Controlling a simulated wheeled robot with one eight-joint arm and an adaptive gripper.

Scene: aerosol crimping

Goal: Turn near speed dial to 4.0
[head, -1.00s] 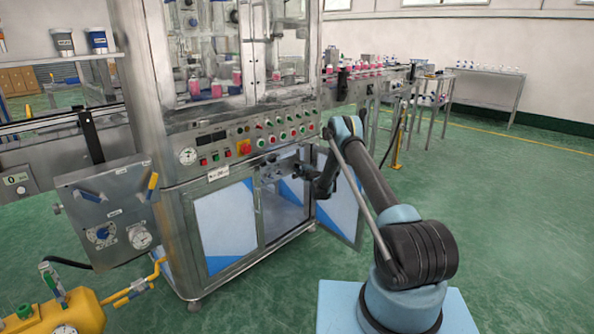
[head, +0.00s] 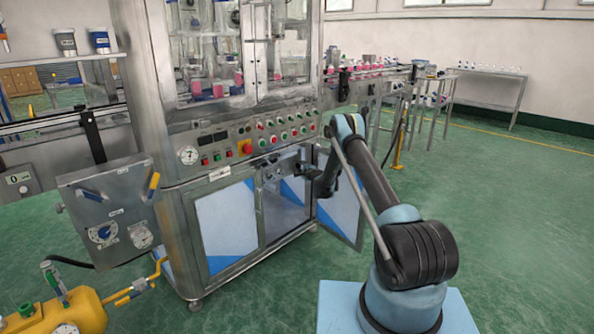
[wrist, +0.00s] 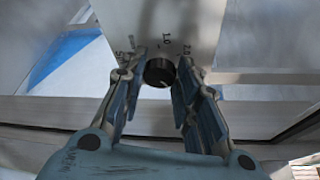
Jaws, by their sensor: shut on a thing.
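A round black dial (wrist: 159,72) with a pale pointer mark sits on a light panel in the wrist view. Marks and numbers are printed around it, including what looks like 10 above it; they are small and tilted, so I cannot read the exact setting. My gripper (wrist: 160,78) is shut on this dial, one finger on each side. In the head view my gripper (head: 292,168) reaches into the open lower cabinet of the steel machine (head: 165,150). The dial itself is too small to make out clearly there.
The control panel (head: 250,140) with several buttons is above. A grey box with dials (head: 112,215) and a yellow tank (head: 75,312) stand at the left. Green floor is clear on the right.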

